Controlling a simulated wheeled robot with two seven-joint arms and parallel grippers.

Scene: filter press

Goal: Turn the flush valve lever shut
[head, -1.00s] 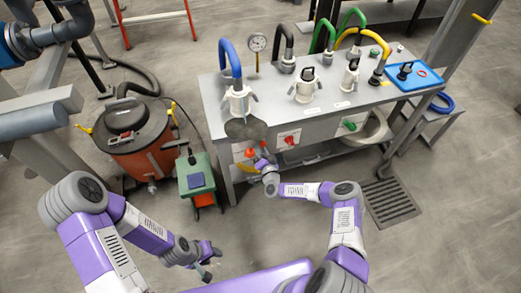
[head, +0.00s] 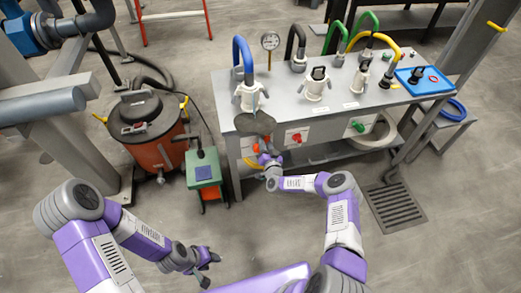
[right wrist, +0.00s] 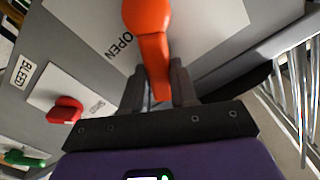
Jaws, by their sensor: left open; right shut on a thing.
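The flush valve lever (right wrist: 153,55) is orange, on a light panel plate printed "OPEN". In the right wrist view it points down the picture, its lower end between the fingers of my right gripper (right wrist: 160,88). My right gripper is shut on the lever. In the head view my right gripper (head: 264,158) is at the front panel of the grey bench, below a dark rounded plate that partly covers the spot. The lever is mostly hidden there. My left gripper (head: 207,268) is open and empty, low over the floor, away from the bench.
A red handle (right wrist: 66,111) beside a "BLEED" label and a green handle (right wrist: 25,158) sit along the same panel. The bench (head: 222,90) carries hoses and a blue tray (head: 447,80). An orange drum (head: 160,150) and green box (head: 203,168) stand left of the bench.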

